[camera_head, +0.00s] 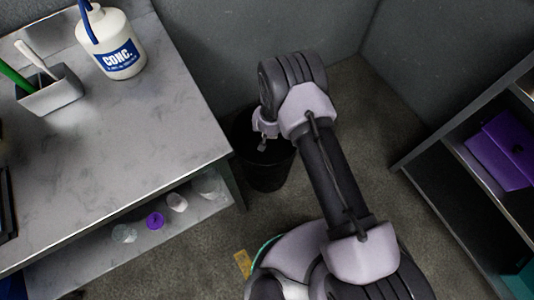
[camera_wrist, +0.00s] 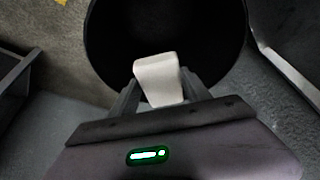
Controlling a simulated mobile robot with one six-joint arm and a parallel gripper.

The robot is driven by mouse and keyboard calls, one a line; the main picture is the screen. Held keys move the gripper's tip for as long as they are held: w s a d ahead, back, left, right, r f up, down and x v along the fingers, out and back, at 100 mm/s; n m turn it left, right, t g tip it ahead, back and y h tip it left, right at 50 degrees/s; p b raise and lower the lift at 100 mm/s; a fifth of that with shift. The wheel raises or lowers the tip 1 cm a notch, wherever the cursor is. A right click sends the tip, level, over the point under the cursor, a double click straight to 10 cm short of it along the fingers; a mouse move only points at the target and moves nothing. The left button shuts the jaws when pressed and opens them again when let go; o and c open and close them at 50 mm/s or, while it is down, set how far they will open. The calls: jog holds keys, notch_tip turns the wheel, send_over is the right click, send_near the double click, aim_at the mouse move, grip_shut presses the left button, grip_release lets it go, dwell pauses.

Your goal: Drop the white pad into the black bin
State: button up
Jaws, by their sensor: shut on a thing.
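The white pad (camera_wrist: 158,80) is held between the fingers of my gripper (camera_wrist: 157,92) in the wrist view. My gripper is shut on it. Behind the pad in the wrist view is the open mouth of the black bin (camera_wrist: 110,45); the pad overlaps the lower part of the opening. In the head view the black bin (camera_head: 267,174) stands on the floor beside the grey table, partly hidden by my arm. My gripper (camera_head: 262,146) points down over the bin there. The pad cannot be made out clearly in the head view.
A grey table (camera_head: 120,140) at left carries a white CONC. bottle (camera_head: 112,45) and a grey holder (camera_head: 50,90) with brushes. Its lower shelf (camera_head: 90,262) holds small items, including a purple one (camera_head: 154,220). A shelf unit with a purple case (camera_head: 505,152) stands at right.

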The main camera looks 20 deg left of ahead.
jog(key=o, duration=1.4)
jog(key=shift+r, duration=0.1)
jog(key=p+v, duration=0.6)
jog(key=v, duration=1.1)
jog(key=shift+r, duration=0.2)
